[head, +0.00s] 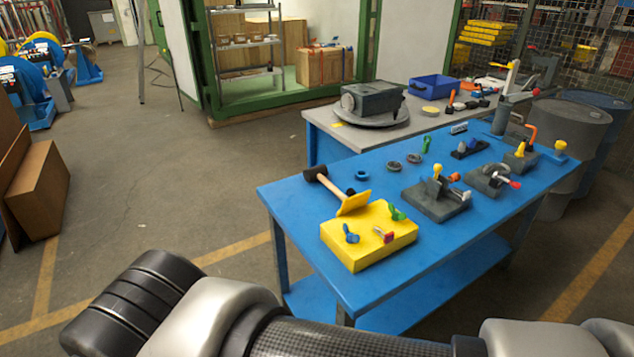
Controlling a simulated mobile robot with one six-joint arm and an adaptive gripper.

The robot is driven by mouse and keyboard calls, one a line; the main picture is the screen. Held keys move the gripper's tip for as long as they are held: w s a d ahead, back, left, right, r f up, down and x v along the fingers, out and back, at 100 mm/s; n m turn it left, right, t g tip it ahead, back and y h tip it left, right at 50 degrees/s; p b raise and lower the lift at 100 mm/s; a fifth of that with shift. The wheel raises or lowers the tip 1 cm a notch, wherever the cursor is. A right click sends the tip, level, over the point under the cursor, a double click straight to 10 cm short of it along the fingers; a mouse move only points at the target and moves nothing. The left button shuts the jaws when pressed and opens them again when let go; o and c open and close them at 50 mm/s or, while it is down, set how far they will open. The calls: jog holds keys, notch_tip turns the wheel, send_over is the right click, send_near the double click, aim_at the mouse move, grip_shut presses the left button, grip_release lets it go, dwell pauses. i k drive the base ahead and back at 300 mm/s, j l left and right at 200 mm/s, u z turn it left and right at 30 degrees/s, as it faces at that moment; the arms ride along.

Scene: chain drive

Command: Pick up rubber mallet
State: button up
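The rubber mallet (333,190) is on the blue table (300,205), near its left edge. It has a black head at the upper left and a pale wooden handle running down to the right. The handle's lower end meets a flat yellow piece (353,204); I cannot tell whether this belongs to the mallet. My arm crosses the bottom of the head view, in front of the table and well short of the mallet. My gripper is not in view.
A yellow block (362,255) with small blue, green and red clamps sits just in front of the mallet. Dark grey fixtures (433,205) and several small parts occupy the table's right side. A grey-topped bench (340,132) adjoins behind.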

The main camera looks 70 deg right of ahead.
aim_at(320, 172)
jog(key=i+l+z, duration=0.25)
jog(key=i+z, duration=0.55)
jog(key=i, duration=0.15)
jog(key=i+z, duration=0.45)
jog(key=i+j+z, duration=0.25)
jog(key=i+z, duration=0.15)
jog(key=i+l+z, duration=0.1)
jog(key=z, duration=0.4)
jog(key=i+z, duration=0.3)
jog(key=z, duration=0.15)
jog(key=i+j+z, duration=0.15)
jog(key=z, duration=0.35)
jog(key=i+j+z, duration=0.2)
jog(key=z, duration=0.25)
jog(key=i+j+z, duration=0.2)
jog(key=z, duration=0.3)
jog(key=i+j+z, duration=0.3)
jog(key=k+l, duration=0.1)
